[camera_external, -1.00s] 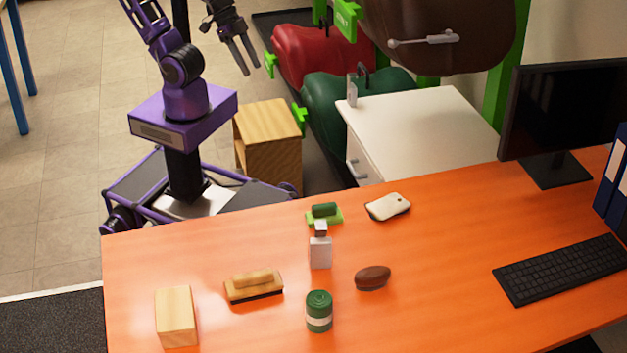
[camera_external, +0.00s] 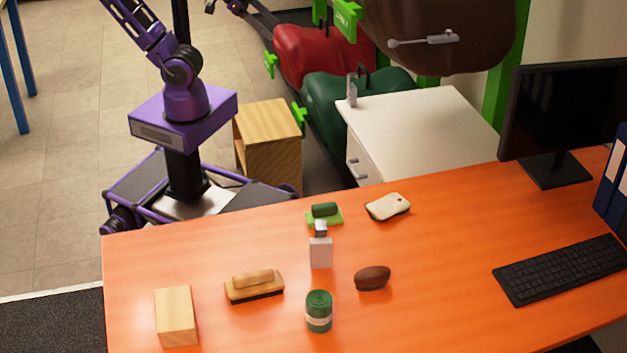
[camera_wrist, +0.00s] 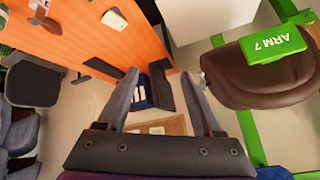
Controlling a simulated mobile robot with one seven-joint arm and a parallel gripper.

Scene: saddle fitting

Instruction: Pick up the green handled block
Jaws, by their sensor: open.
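The green handled block (camera_external: 324,214) is a light green base with a dark green handle on top. It lies near the far edge of the orange table (camera_external: 440,230) in the external view. My gripper (camera_wrist: 160,88) shows in the wrist view, with its two fingers spread and nothing between them. In the external view my arm rises out of the top of the picture and the fingers are hidden. My gripper is well away from the block, beyond the table. I cannot make out the block in the wrist view.
On the table stand a white bottle (camera_external: 320,252), a green can (camera_external: 319,311), a wooden brush (camera_external: 254,286), a wooden block (camera_external: 175,316), a brown oval (camera_external: 373,278) and a cream pad (camera_external: 388,206). A monitor (camera_external: 566,115) and keyboard (camera_external: 563,268) are at the right.

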